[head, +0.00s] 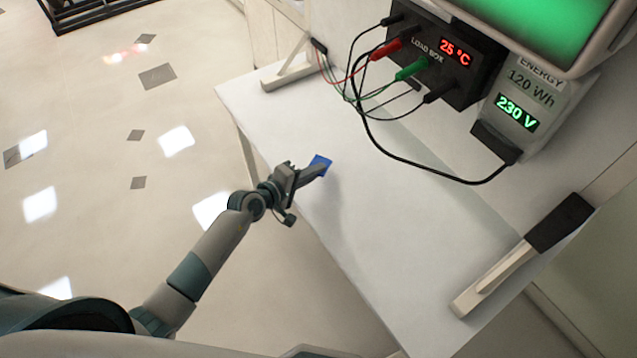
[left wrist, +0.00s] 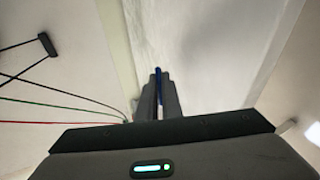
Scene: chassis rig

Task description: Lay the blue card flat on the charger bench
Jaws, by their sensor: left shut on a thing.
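The blue card (head: 320,162) shows at the tip of my left gripper (head: 313,171) in the head view. In the left wrist view the card (left wrist: 158,72) is a thin blue strip, edge-on between the two fingers of the gripper (left wrist: 159,88). The gripper is shut on it, and the fingers hide part of the card. The card is over the white charger bench (head: 370,215), near its left edge; its exact height above the top cannot be told. My right gripper is not in view.
A black load box (head: 440,55) and a grey energy meter (head: 520,100) stand at the bench's back. Red, green and black cables (head: 365,125) loop onto the top. A bracket with a black end (head: 500,275) stands at the right. The bench middle is clear.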

